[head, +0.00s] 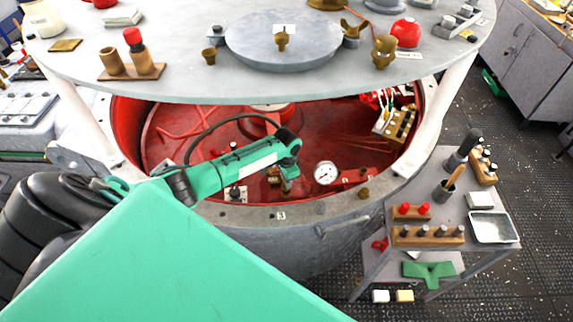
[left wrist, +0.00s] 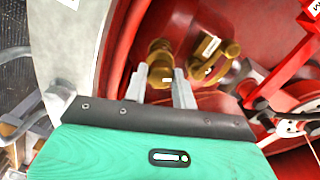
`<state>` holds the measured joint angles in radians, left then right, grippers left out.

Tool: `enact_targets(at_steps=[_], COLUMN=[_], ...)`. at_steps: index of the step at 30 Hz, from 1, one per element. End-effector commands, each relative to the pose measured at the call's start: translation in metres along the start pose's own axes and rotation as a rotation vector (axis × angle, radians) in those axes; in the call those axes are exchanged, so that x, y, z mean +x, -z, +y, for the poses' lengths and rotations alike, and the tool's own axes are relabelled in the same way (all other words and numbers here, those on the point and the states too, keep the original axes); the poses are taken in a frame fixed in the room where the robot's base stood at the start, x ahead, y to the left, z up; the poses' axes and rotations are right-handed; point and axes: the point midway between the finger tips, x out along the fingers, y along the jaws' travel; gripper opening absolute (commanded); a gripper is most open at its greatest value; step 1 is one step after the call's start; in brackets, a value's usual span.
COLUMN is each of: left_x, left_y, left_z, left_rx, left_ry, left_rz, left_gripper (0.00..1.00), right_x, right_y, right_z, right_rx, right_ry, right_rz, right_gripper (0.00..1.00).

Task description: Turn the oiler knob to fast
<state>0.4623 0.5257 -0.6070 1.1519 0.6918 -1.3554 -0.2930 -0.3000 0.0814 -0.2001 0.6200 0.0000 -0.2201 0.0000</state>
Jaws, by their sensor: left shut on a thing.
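The brass oiler knob (left wrist: 160,58) sits in the red-lined well, with a small white tag on it. My left gripper (left wrist: 160,88) is shut on it, with one grey finger on each side. In the head view my left gripper (head: 287,170) reaches down into the well, and brass parts (head: 273,176) show beside it. The gripper and wrist partly hide the knob there, and I cannot read a setting on it. My right gripper is not in view.
A second brass fitting (left wrist: 215,65) stands close to the right of the knob. A pressure gauge (head: 326,173) is right of my gripper. A round grey table top (head: 190,85) overhangs the well. A small trolley (head: 375,265) with parts stands at right.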

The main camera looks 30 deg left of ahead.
Motion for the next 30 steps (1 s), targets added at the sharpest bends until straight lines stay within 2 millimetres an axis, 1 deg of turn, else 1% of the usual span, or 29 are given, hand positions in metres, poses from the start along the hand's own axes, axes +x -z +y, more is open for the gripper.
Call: enact_targets(at_steps=[1, 7, 20, 21, 23, 24, 30], left_x=[-0.0024, -0.0017, -0.0014, -0.0014, -0.0013, -0.0011, -0.0006], left_y=[0.0004, 0.0003, 0.0005, 0.0005, 0.0005, 0.0004, 0.0003], left_z=[-0.0011, -0.0015, -0.0017, -0.0017, -0.0016, -0.0014, -0.0006], left_rx=[-0.018, -0.06, -0.069, -0.068, -0.068, -0.068, -0.067], left_ry=[0.001, 0.001, 0.002, 0.002, 0.002, 0.002, 0.001], left_rz=[0.001, 0.001, 0.002, 0.002, 0.002, 0.002, 0.001], left_gripper=[0.04, 0.04, 0.04, 0.29, 0.41, 0.48, 0.49], right_x=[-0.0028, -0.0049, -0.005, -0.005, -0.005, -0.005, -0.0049], right_y=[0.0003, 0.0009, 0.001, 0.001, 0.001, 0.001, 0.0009], right_z=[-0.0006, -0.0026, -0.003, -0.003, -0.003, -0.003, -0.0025], right_rx=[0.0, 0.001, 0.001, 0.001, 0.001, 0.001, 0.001], right_ry=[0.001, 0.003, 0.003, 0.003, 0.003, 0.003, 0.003], right_rz=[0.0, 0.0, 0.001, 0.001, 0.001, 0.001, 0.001], right_gripper=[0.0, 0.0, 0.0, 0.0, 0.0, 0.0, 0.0])
